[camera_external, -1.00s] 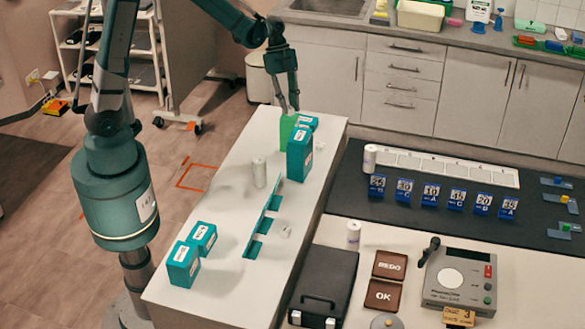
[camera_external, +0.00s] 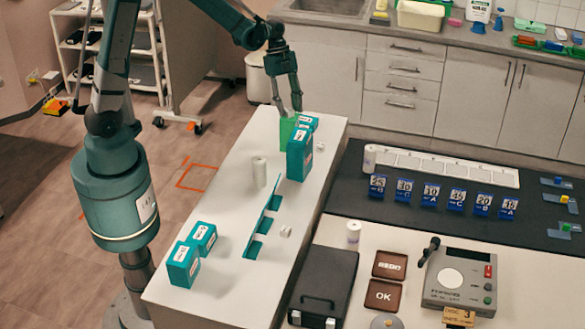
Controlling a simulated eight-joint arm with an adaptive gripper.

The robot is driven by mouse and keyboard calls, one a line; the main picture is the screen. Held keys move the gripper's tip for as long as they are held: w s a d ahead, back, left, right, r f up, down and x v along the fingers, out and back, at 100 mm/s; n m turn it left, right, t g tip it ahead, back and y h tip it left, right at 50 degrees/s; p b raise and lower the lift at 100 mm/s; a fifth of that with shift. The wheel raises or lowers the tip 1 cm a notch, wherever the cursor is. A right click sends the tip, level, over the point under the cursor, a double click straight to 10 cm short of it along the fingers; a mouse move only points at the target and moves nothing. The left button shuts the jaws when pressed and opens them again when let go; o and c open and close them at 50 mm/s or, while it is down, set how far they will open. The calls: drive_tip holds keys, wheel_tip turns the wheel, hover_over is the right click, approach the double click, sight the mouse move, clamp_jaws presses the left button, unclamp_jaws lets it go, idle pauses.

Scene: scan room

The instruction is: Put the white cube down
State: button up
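A small white cube (camera_external: 285,231) lies on the white table (camera_external: 215,275), just right of the teal slotted strip (camera_external: 262,226). My gripper (camera_external: 289,109) is at the far end of this table, well away from that cube. It points down at a green box-like shape (camera_external: 288,130), beside the teal boxes. Its two fingers look apart, with a gap between them. The view is small, and I see nothing clearly held between the fingertips. The lower tips are close to the green shape; I cannot tell whether they touch it.
A tall teal box (camera_external: 299,155) stands close to my gripper. A white cylinder (camera_external: 259,171) stands mid-table. Two teal boxes (camera_external: 183,263) stand at the near left end. A dark mat (camera_external: 420,228) with several blue number cards is to the right.

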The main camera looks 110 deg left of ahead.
drive_tip(key=shift+r, duration=0.15)
drive_tip(key=v, duration=1.2)
drive_tip(key=shift+d, duration=0.15)
idle(0.5)
drive_tip(key=w+d+r+n+y, duration=0.1)
drive_tip(key=d+r+n, duration=0.15)
drive_tip(key=d, duration=0.95)
drive_tip(key=d+r+n+y, duration=0.15)
drive_tip(key=d+r, duration=0.25)
drive_tip(key=d, duration=0.8)
drive_tip(key=s+d+n+t, duration=0.2)
drive_tip(key=s+d, duration=0.3)
drive_tip(key=d, duration=0.5)
drive_tip(key=s+d+n+t, duration=0.2)
drive_tip(key=s+d+n, duration=0.1)
drive_tip(key=d, duration=0.7)
drive_tip(key=shift+s+d+f+y, duration=0.25)
drive_tip(key=shift+s+d+y, duration=0.15)
drive_tip(key=shift+s, duration=0.45)
drive_tip(key=shift+f, duration=0.1)
